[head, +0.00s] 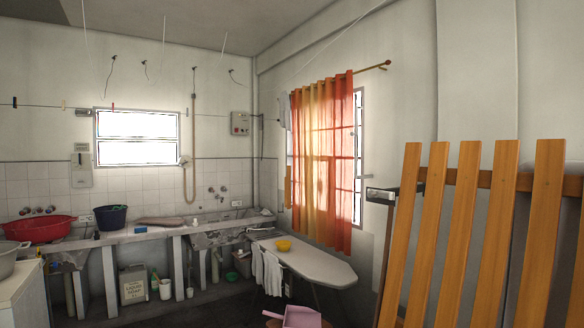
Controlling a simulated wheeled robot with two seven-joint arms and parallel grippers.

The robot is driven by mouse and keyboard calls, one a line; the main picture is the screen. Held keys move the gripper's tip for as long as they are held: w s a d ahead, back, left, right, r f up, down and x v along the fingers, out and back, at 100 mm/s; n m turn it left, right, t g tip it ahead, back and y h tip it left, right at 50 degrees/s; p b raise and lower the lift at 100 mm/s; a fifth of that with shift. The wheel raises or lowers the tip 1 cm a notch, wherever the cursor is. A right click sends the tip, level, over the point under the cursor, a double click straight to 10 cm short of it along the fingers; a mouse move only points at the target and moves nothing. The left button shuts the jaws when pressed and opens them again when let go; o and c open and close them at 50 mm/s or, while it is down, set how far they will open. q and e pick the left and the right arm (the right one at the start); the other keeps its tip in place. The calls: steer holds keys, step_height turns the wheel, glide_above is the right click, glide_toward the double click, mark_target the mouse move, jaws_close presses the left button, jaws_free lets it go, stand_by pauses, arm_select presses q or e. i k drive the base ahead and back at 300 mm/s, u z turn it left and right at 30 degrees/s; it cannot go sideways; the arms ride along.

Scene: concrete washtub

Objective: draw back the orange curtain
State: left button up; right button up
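The orange curtain (322,160) hangs from a rod (386,65) on the right-hand wall. It covers most of a bright window, and a strip of the window (357,150) shows at the curtain's right edge. The cloth falls in folds from the rod to below the window. Neither of my grippers is in the head view, so nothing of mine is seen touching the curtain.
An ironing board (325,268) with a yellow bowl (284,245) stands below the curtain. A slatted wooden piece (465,230) fills the right front. A pink container (295,317) is at the bottom. A concrete washtub counter (150,232) runs along the back wall.

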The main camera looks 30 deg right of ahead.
mark_target(294, 99)
steer(key=u, duration=0.15)
steer(key=i, duration=3)
steer(key=z, duration=0.1)
steer(key=i, duration=2.15)
steer(key=z, duration=0.85)
steer(key=i, duration=1)
steer(key=z, duration=2)
steer(key=i, duration=1.05)
steer(key=z, duration=0.75)
